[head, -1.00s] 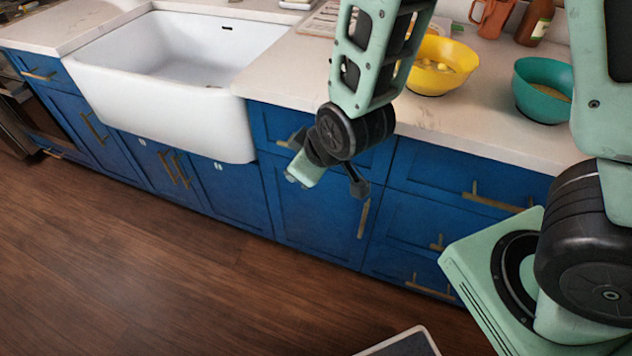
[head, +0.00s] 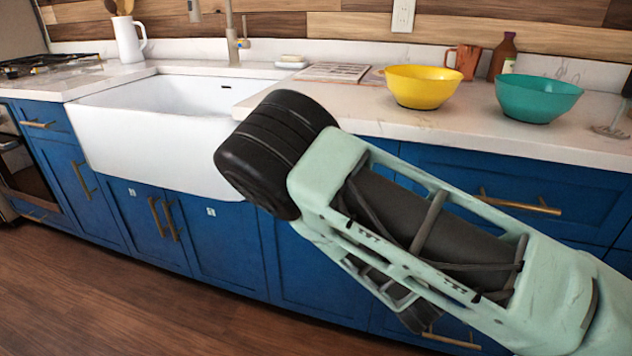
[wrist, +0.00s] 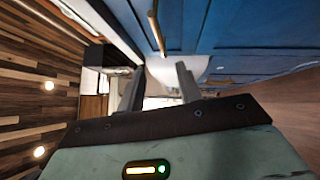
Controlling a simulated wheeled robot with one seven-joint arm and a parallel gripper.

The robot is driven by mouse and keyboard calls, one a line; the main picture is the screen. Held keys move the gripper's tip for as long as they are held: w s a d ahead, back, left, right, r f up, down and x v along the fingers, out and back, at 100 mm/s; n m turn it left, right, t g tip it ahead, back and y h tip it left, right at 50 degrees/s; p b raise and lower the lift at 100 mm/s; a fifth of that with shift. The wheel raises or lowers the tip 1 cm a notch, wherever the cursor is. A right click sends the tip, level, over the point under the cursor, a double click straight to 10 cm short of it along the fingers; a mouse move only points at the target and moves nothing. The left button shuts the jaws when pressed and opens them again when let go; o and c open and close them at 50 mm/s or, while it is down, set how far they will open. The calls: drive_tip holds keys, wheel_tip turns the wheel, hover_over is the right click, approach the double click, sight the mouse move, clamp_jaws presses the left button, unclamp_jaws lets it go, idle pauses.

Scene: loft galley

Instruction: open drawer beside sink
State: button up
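The white sink (head: 165,140) is at the left in the head view. The blue drawer beside it (head: 382,145) is mostly hidden behind my arm; only a strip under the counter shows and its handle is out of sight. In the wrist view my gripper (wrist: 158,84) is open, with its two fingers apart and nothing between them. A brass bar handle (wrist: 156,32) on a blue front (wrist: 210,25) lies just above the fingers, apart from them. I cannot tell for sure which drawer it belongs to. My gripper is hidden in the head view.
Yellow bowl (head: 424,86) and teal bowl (head: 538,98) stand on the counter (head: 480,132), with an orange mug (head: 464,62) and a brown bottle (head: 503,58) behind. Another drawer handle (head: 518,201) is at right. The wooden floor (head: 120,290) is clear at left.

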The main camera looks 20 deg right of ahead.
drive_tip(key=b+x, duration=0.3)
drive_tip(key=x, duration=1.4)
clamp_jaws()
